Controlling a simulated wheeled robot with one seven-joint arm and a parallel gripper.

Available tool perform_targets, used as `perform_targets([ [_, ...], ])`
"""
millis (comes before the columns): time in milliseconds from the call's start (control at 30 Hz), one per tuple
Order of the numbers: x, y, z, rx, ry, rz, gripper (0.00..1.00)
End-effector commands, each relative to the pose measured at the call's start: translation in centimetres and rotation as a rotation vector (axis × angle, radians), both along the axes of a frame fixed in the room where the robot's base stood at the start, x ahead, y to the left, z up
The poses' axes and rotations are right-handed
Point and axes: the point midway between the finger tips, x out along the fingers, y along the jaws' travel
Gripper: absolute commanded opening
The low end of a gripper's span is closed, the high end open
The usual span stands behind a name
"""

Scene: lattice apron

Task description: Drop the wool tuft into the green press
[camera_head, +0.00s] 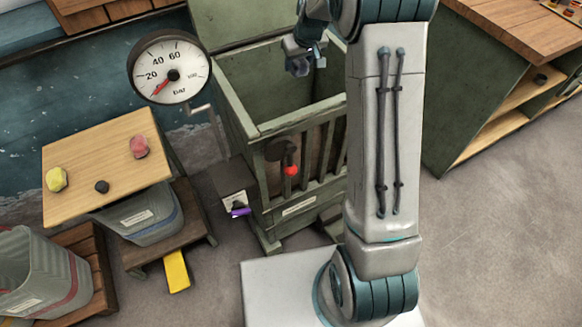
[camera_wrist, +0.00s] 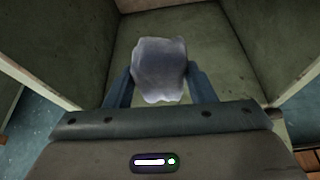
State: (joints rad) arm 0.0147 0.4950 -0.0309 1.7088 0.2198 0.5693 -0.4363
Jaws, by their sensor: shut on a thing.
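My gripper (camera_head: 303,62) is shut on a pale grey-lilac wool tuft (camera_wrist: 159,68), which fills the space between the two blue fingers in the wrist view. The tuft also shows small and dark at the fingertips in the head view (camera_head: 299,67). The green press (camera_head: 290,122) is a tall open-topped box with slatted front. My gripper is over its open top, and the wrist view looks down between its green walls (camera_wrist: 268,45). The tuft appears apart from the walls. How far it is above the press floor I cannot tell.
A pressure gauge (camera_head: 168,68) stands left of the press. Grey bins (camera_head: 40,278) stand at lower left. A green cabinet (camera_head: 470,75) stands right, with free floor before it.

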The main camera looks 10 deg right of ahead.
Motion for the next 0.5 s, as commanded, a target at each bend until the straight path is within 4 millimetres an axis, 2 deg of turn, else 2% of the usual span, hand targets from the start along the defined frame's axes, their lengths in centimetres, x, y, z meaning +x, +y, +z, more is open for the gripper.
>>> perform_targets([
  [33, 0.01, 0.00, 0.04, 0.000, 0.000, 0.000, 0.28],
  [67, 0.01, 0.00, 0.04, 0.000, 0.000, 0.000, 0.58],
  [100, 0.01, 0.00, 0.04, 0.000, 0.000, 0.000, 0.69],
  [133, 0.01, 0.00, 0.04, 0.000, 0.000, 0.000, 0.75],
  [500, -0.17, -0.05, 0.58, 0.000, -0.002, 0.000, 0.75],
])
